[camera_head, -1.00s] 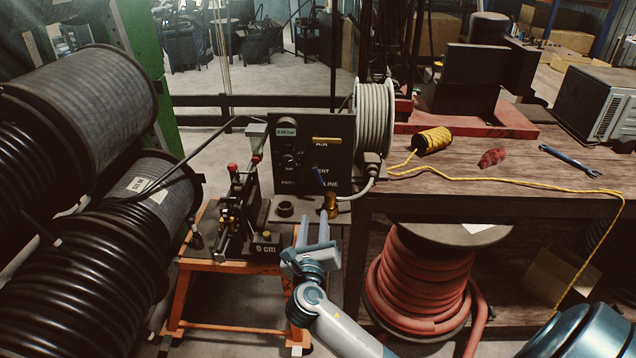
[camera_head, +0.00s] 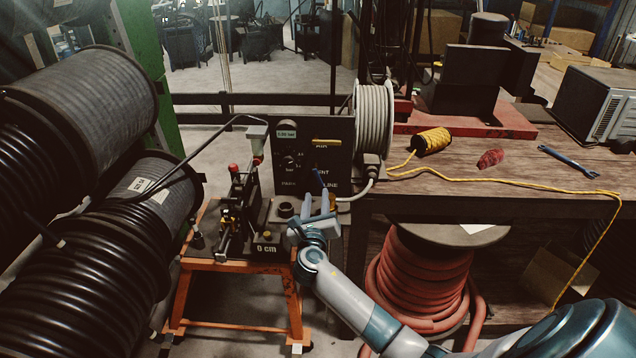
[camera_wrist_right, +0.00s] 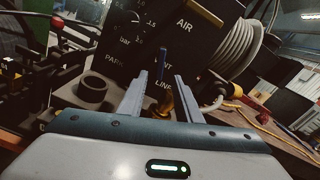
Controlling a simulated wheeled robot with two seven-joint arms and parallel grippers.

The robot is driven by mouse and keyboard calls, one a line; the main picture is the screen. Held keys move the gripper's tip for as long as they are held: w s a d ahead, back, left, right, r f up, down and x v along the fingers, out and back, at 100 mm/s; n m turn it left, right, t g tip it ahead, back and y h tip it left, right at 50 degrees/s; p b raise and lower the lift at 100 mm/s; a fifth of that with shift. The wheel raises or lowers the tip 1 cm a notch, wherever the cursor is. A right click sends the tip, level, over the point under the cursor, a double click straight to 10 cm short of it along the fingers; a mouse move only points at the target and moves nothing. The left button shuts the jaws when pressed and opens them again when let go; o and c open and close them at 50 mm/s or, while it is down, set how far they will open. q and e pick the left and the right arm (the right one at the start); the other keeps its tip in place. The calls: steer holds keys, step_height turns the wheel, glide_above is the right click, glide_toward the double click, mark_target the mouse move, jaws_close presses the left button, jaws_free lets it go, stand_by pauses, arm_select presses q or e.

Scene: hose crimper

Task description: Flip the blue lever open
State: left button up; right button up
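The blue lever (camera_head: 318,178) sits on the lower front of the black control panel (camera_head: 290,158), above a brass fitting. In the right wrist view the blue lever (camera_wrist_right: 162,66) stands nearly upright, with the brass fitting (camera_wrist_right: 167,98) below it. My right gripper (camera_head: 316,202) is in front of the panel, just below the lever. In the right wrist view my right gripper (camera_wrist_right: 160,82) has its two fingers apart, with the lever and fitting showing between them. I cannot tell whether a finger touches the lever. My left gripper is not in view.
A crimping machine (camera_head: 240,205) stands left of the panel on an orange stand (camera_head: 235,267). A white hose spool (camera_head: 374,120) is right of the panel. The wooden bench (camera_head: 470,180) holds yellow rope (camera_head: 432,140), a red cloth and a wrench. Black hose reels fill the left.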

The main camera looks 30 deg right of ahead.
mark_target(318, 180)
steer(key=shift+p+x, duration=0.3)
steer(key=shift+x, duration=3.3)
jaws_close()
